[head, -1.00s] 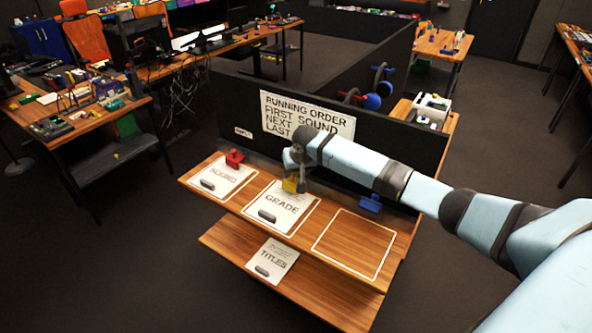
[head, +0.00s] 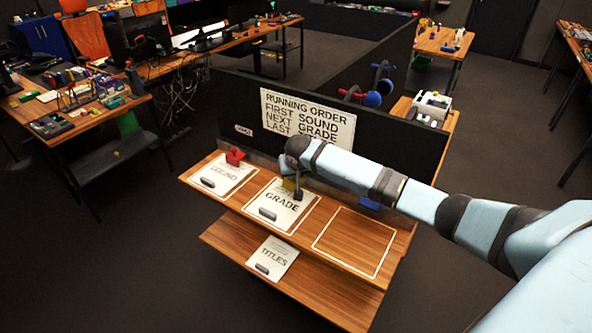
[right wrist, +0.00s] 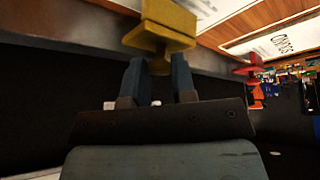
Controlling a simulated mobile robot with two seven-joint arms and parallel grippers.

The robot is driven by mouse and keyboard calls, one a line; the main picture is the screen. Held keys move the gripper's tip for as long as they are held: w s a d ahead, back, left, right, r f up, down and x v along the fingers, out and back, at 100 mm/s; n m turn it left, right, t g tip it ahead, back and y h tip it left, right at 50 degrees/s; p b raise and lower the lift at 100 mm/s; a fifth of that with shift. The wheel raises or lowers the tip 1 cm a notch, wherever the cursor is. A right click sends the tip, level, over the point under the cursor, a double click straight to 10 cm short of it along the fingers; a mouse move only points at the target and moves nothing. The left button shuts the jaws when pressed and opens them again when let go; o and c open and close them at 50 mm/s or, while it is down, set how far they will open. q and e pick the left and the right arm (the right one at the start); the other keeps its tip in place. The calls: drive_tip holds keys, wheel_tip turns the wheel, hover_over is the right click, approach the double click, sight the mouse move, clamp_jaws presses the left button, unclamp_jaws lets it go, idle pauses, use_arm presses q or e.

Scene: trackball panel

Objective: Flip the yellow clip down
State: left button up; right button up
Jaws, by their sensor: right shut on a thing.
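The yellow clip (head: 288,184) stands at the back edge of the shelf, above the GRADE card (head: 282,204). My right gripper (head: 298,192) hides part of it in the head view. In the right wrist view the yellow clip (right wrist: 163,28) shows a wide block on a narrower stem. My right gripper's two fingers (right wrist: 160,80) are shut on that stem. The clip's exact tilt is hard to tell. My left gripper is in neither view.
A red clip (head: 235,156) stands left above the SOUND card (head: 222,175). A blue clip (head: 369,203) is partly behind my right arm, above an empty outlined space (head: 354,243). The TITLES card (head: 272,258) lies on the lower shelf. A dark panel with a running order sign (head: 307,117) rises behind.

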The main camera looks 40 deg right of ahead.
drive_tip(key=shift+s+a+f+t+h, duration=0.15)
drive_tip(key=shift+a+f+t+h, duration=0.25)
drive_tip(key=shift+h, duration=0.5)
drive_tip(key=o, duration=0.9)
drive_tip(key=shift+s+a+r, duration=0.2)
drive_tip(key=shift+r, duration=0.1)
drive_tip(key=shift+b+v, duration=1.05)
drive_tip(key=shift+v, duration=5.45)
